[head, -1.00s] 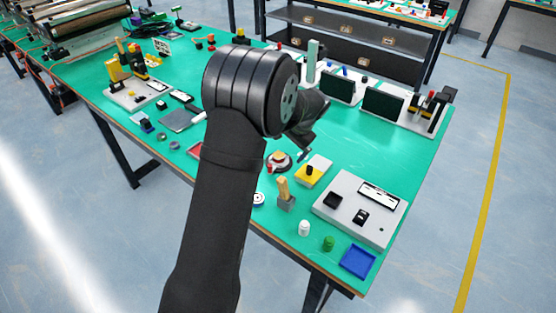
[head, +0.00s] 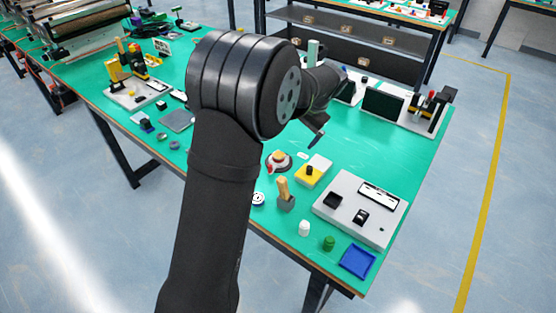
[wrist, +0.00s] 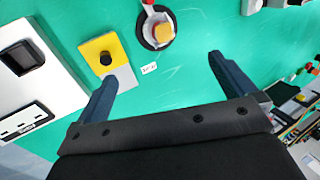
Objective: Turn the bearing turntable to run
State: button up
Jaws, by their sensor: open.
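The bearing turntable (head: 278,161) is a round piece with a dark base, a pale disc, a red part at its edge and an orange-tan block on top. It stands on the green table and also shows at the top of the wrist view (wrist: 146,28). A small white label (wrist: 149,68) lies beside it; its print is too small to read. My gripper (wrist: 162,73) is open and empty, its two dark fingers apart. The turntable lies beyond the fingertips in the wrist view, not between them. In the head view my gripper (head: 318,140) is right of and behind the turntable.
A yellow-and-grey box with a black knob (head: 310,172) stands right of the turntable. A wooden-handled piece (head: 285,194) and a grey panel (head: 332,218) are nearer the front edge. Dark screens (head: 383,104) stand behind.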

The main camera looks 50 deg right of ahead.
jog(key=shift+s+r, duration=0.2)
jog(key=shift+r, duration=0.35)
jog(key=shift+c, duration=0.4)
